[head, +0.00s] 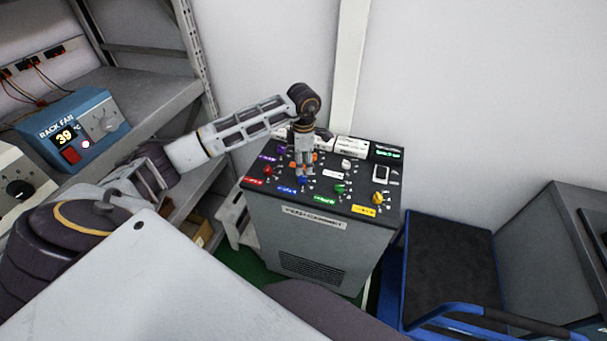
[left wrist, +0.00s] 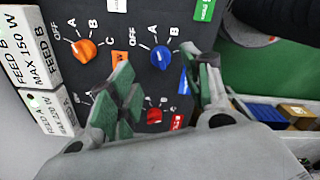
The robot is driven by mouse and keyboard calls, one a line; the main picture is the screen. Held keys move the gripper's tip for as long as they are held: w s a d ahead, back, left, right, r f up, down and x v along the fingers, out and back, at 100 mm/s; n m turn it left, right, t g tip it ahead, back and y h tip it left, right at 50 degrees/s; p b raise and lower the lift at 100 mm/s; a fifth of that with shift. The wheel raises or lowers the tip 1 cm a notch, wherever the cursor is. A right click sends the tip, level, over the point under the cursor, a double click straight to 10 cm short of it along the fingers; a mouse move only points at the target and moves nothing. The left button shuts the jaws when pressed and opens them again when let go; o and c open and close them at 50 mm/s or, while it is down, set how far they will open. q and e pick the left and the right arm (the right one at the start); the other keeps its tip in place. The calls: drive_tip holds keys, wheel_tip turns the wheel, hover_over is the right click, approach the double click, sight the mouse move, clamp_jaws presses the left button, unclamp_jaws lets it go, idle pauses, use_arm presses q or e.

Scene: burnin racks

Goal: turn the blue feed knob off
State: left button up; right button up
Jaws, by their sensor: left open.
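The blue feed knob (head: 303,181) sits on the dark sloped top of a grey control cabinet. In the left wrist view the blue knob (left wrist: 161,58) lies beyond and between the spread fingers, with OFF, A and B printed around it. I cannot tell clearly which mark its pointer is at. My left gripper (head: 306,173) reaches down over the panel just behind the knob. In the left wrist view its green-padded fingers (left wrist: 162,78) are apart with nothing between the pads. Contact with the knob is not visible. My right gripper is not in view.
Close by are an orange knob (left wrist: 84,50), a red knob (left wrist: 154,115), a green knob (head: 340,188) and a yellow knob (head: 378,198). White feed labels line the panel's back. A rack fan box (head: 97,125) stands on the left shelf; a blue-framed cart (head: 450,265) stands right.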

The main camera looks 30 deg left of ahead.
sight(304, 177)
use_arm(q)
drive_tip(key=shift+f+p, duration=0.5)
drive_tip(key=shift+f, duration=2.75)
drive_tip(key=c, duration=1)
drive_tip(key=shift+n, duration=0.5)
drive_tip(key=n+b, duration=0.1)
drive_tip(key=n, duration=0.2)
drive_tip(key=shift+b, duration=0.4)
drive_tip(key=shift+w+a+n+b, duration=0.15)
drive_tip(key=shift+n+b, duration=0.5)
drive_tip(key=shift+n, duration=1.75)
